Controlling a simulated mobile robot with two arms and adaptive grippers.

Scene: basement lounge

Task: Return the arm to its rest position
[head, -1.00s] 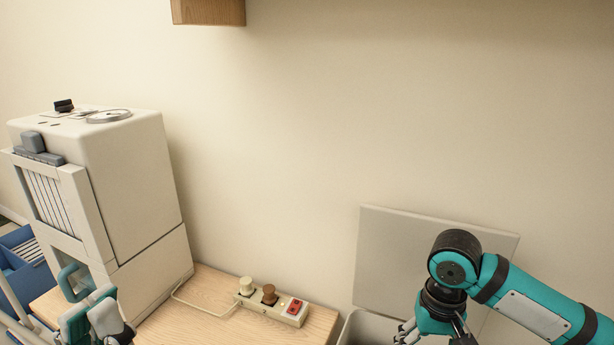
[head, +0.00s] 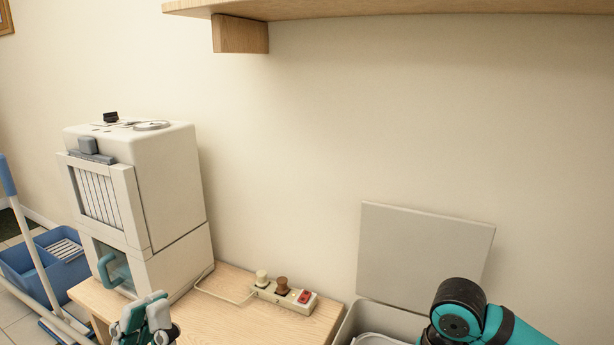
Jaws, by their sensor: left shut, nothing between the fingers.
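My left gripper (head: 147,312) shows at the bottom of the head view, in front of the wooden table. It is shut and holds nothing. Part of my right arm, teal with a black joint, comes in at the lower right. Its gripper is below the picture's edge and hidden from view.
A white boxy machine (head: 165,185) with a teal handle stands on the wooden table (head: 225,318). A power strip (head: 285,296) with plugs lies at the table's back. An open bin (head: 368,318) stands at right, its lid raised. A blue bucket (head: 45,268) is at left. A wooden shelf (head: 400,8) hangs above.

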